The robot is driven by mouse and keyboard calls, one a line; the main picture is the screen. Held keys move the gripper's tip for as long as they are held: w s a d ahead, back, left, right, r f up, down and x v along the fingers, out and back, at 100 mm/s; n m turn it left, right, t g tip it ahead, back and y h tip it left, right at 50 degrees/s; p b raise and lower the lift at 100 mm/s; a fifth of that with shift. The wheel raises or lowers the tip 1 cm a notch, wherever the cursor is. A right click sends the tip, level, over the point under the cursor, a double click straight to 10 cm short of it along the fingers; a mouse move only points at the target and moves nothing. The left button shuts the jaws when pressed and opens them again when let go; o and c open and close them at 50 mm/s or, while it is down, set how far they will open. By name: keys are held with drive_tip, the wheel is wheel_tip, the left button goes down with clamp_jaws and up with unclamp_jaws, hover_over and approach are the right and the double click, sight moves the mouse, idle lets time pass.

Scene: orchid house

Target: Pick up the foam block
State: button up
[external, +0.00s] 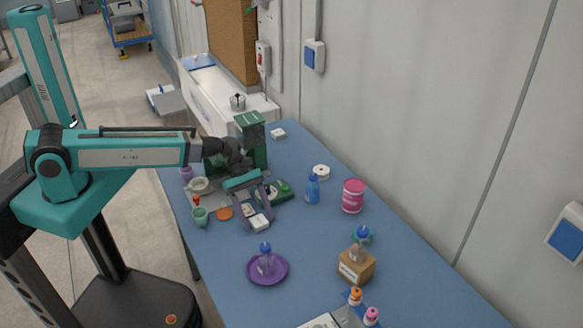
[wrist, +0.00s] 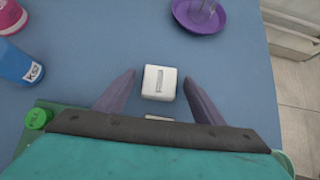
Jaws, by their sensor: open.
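A small white block (wrist: 160,82) with rounded corners and a grey slot-like mark on its top lies on the blue table; it looks like the foam block. In the external view the white block (external: 260,222) is at the tips of my gripper (external: 258,216). In the wrist view my gripper (wrist: 159,77) is open, with one purple finger on each side of the block and a gap on both sides. A second white item (external: 249,209) lies just behind the block, and my gripper's palm partly covers it in the wrist view.
A purple saucer (external: 284,276) with a clear bottle (external: 266,263) stands nearer the front. A blue bottle (external: 312,189), a pink tub (external: 352,196) and a cardboard box (external: 356,266) stand to the right. An orange disc (external: 224,213) and green cup (external: 200,218) are left.

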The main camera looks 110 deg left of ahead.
sight(257, 218)
idle(0.4)
drive_tip(key=c, duration=1.1)
drive_tip(key=shift+c, duration=0.3)
drive_tip(key=shift+r, duration=0.1)
wheel_tip(257, 218, up, 10)
drive_tip(key=b, duration=0.2)
drive_tip(key=shift+b, duration=0.3)
